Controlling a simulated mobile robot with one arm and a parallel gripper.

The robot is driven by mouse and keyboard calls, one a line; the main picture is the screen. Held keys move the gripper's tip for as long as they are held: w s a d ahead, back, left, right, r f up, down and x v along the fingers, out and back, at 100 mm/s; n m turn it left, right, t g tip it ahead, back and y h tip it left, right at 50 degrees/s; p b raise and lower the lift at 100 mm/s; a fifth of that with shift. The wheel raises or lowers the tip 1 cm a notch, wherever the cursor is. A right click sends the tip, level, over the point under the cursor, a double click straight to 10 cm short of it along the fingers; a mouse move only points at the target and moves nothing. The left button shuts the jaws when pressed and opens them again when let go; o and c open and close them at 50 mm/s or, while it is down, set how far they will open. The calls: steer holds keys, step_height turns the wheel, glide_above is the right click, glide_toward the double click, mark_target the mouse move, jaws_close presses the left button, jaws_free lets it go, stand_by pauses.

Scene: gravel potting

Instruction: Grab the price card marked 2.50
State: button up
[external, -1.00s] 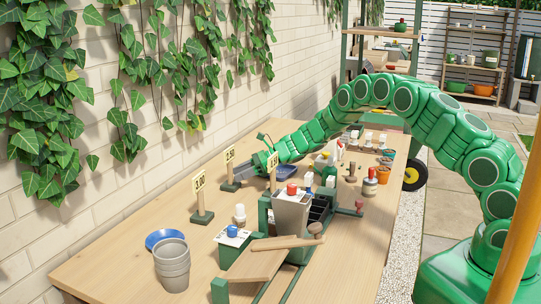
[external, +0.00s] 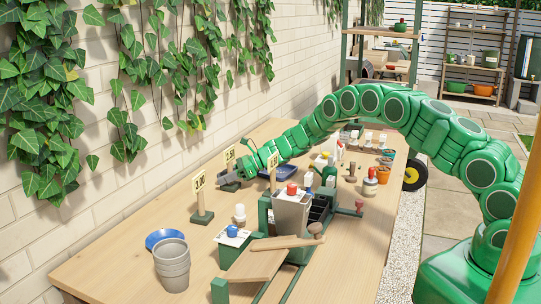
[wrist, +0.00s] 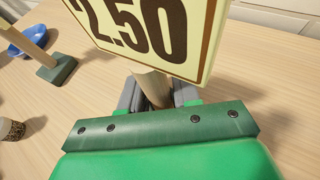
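The price card marked 2.50 (wrist: 150,30) fills the top of the wrist view on a wooden post (wrist: 153,88). In the external view the same card (external: 229,155) stands upright near the wall. My gripper (wrist: 155,95) is low on its post, with one grey finger on each side. It also shows in the external view (external: 231,179), reaching in from the right just below the card. I cannot tell whether the fingers touch the post. The card's base is mostly hidden by my gripper.
Another price card (external: 198,181) stands nearer the camera, and a third (external: 272,163) stands to the right, close to my arm. A grey tapered container (external: 291,211), a blue dish (external: 165,238) and stacked grey pots (external: 172,264) are in front. The ivy-covered wall is just behind.

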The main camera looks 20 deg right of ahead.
jaws_close()
